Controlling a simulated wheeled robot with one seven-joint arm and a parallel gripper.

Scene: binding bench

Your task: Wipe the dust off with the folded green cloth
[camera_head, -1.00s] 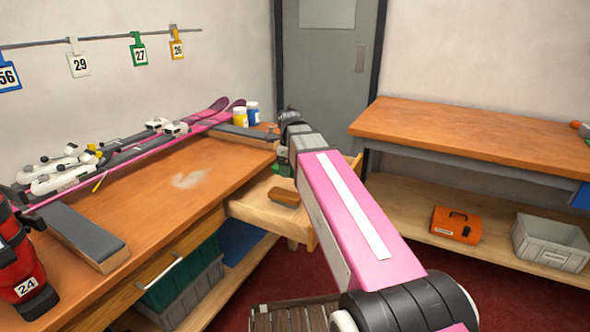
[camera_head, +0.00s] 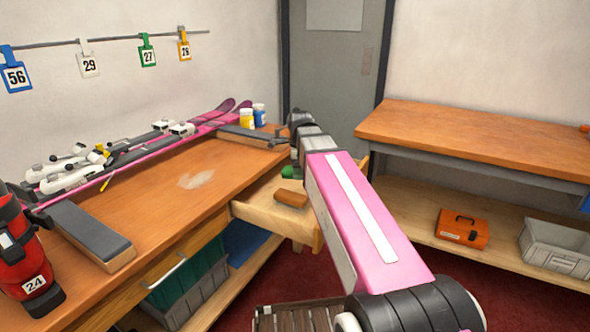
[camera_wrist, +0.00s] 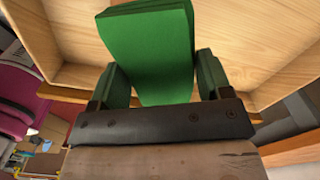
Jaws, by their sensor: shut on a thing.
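The green cloth (camera_wrist: 150,45) is a folded block that fills the top middle of the wrist view. My gripper (camera_wrist: 163,80) is shut on it, with a green-sided finger on each side. In the head view a small green bit of the cloth (camera_head: 288,172) shows left of my pink arm, at the open drawer (camera_head: 265,215); the arm hides most of the gripper. A pale dust patch (camera_head: 196,180) lies on the orange bench top (camera_head: 150,212), left of the drawer.
A brown block (camera_head: 292,198) lies in the drawer. Pink skis (camera_head: 130,160) lie along the bench's back, with two dark-topped supports (camera_head: 90,232) (camera_head: 250,136) and two small jars (camera_head: 247,118). Bench top around the dust is clear.

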